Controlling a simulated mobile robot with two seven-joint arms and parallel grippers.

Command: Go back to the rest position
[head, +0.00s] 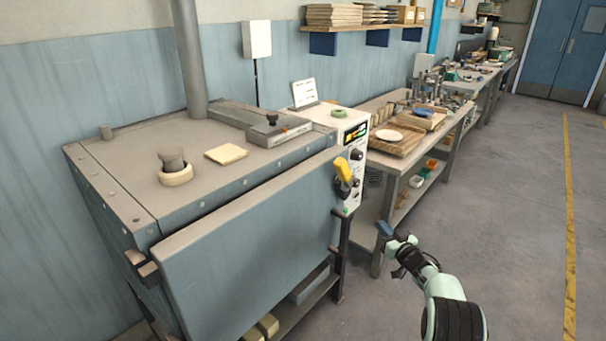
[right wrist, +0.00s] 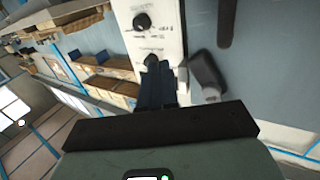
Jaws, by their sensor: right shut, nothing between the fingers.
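My right gripper (head: 386,231) is in the lower right of the head view, in front of the dryer's right side and above the floor. Its fingers are together and hold nothing; they also show in the right wrist view (right wrist: 157,80). The large blue-grey dryer (head: 250,245) fills the left of the head view. Its front door looks shut, with a yellow handle (head: 344,171) at the upper right. The gripper is below and to the right of this handle, apart from it. My left gripper is not in the head view.
A control panel (head: 355,150) is at the dryer's right end. A workbench (head: 392,165) with wooden boards and a white plate (head: 389,135) stands behind it along the wall. The grey floor (head: 510,220) to the right is clear, with a yellow line.

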